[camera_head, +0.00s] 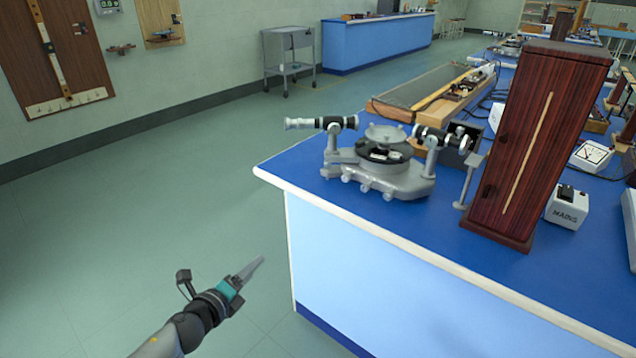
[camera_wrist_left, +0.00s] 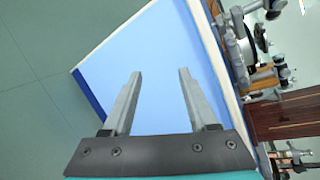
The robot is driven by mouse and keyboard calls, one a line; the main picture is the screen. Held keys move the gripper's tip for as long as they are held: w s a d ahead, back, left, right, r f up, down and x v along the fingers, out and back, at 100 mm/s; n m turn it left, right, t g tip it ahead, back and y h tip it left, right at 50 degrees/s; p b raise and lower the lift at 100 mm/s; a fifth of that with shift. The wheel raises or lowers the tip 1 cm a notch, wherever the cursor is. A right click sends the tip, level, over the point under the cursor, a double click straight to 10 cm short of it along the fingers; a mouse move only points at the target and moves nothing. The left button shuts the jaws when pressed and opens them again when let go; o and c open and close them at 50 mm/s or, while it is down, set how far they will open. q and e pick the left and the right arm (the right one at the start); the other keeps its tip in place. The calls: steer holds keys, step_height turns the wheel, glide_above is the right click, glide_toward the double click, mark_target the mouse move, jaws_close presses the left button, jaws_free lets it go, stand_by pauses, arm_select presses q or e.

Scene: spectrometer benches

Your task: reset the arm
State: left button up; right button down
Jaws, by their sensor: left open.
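My left gripper (camera_head: 252,270) is in the lower left of the head view, over the floor and to the left of the blue bench (camera_head: 300,168). It is apart from the bench. In the left wrist view its two grey fingers (camera_wrist_left: 160,88) are spread with nothing between them, and the bench's light blue side panel (camera_wrist_left: 150,50) shows behind them. My right gripper is in neither view.
A grey spectrometer (camera_head: 385,165) stands near the bench's left corner. A tall dark red wooden box (camera_head: 535,140) stands beside it. A wooden-framed apparatus (camera_head: 430,90) lies behind. A grey trolley (camera_head: 290,60) stands by the wall. The floor (camera_head: 130,200) at left is clear.

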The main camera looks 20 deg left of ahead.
arm_select(q)
steer(key=s+f+n+g+y, duration=0.1)
steer(key=s+f+n+g, duration=0.2)
steer(key=s+f+n, duration=0.6)
steer(key=s+f+n+g+y, duration=0.1)
steer(key=s+f+n+g, duration=0.2)
steer(key=s+f, duration=0.65)
steer(key=s+d+f+n+g, duration=0.3)
steer(key=s+f+n, duration=0.2)
steer(key=s, duration=0.5)
steer(key=s+d+f+n+g, duration=0.3)
steer(key=s+d+f+n, duration=0.1)
steer(key=s+f, duration=0.5)
steer(key=shift+s+f+n, duration=0.4)
steer(key=shift+s+n, duration=0.3)
steer(key=shift+s, duration=0.45)
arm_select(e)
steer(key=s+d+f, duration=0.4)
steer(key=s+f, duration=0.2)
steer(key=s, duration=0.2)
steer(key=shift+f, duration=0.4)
arm_select(q)
steer(key=shift+o, duration=0.2)
steer(key=shift+w, duration=0.15)
